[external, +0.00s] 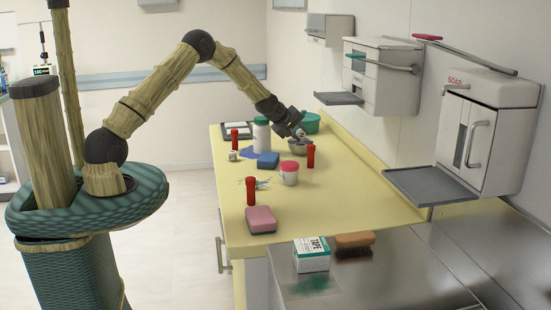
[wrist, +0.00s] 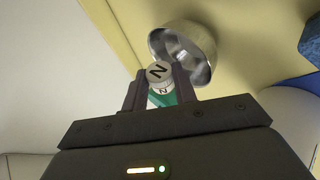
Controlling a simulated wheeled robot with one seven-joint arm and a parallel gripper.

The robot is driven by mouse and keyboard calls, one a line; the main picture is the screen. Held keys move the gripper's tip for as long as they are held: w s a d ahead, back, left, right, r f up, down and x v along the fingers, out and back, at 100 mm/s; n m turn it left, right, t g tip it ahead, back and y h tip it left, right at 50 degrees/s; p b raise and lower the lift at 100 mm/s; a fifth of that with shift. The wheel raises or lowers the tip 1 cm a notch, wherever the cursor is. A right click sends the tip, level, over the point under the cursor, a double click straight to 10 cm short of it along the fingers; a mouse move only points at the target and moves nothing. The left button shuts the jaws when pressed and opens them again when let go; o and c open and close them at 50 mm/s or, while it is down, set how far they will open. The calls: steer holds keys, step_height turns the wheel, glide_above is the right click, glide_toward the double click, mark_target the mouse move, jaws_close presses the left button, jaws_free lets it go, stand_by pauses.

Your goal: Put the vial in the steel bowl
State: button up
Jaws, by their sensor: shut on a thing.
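My gripper (wrist: 158,84) is shut on the vial (wrist: 158,71), which has a grey cap marked N and a green and white body. The steel bowl (wrist: 187,35) shows just beyond the vial in the wrist view, its opening partly covered by my right finger. In the external view the bowl (external: 298,149) stands on the yellow counter, and my gripper (external: 299,134) is at or just above its rim. The vial is small there and mostly hidden by my fingers. I cannot tell whether it is over the bowl's opening.
Wall dispensers (external: 380,75) overhang the right side.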

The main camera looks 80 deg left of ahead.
mark_target(299, 132)
steer(key=shift+f, duration=0.45)
steer(key=o, duration=1)
step_height(299, 132, up, 7)
steer(key=p, duration=0.4)
steer(key=shift+r+p, duration=0.1)
steer(key=shift+p, duration=0.3)
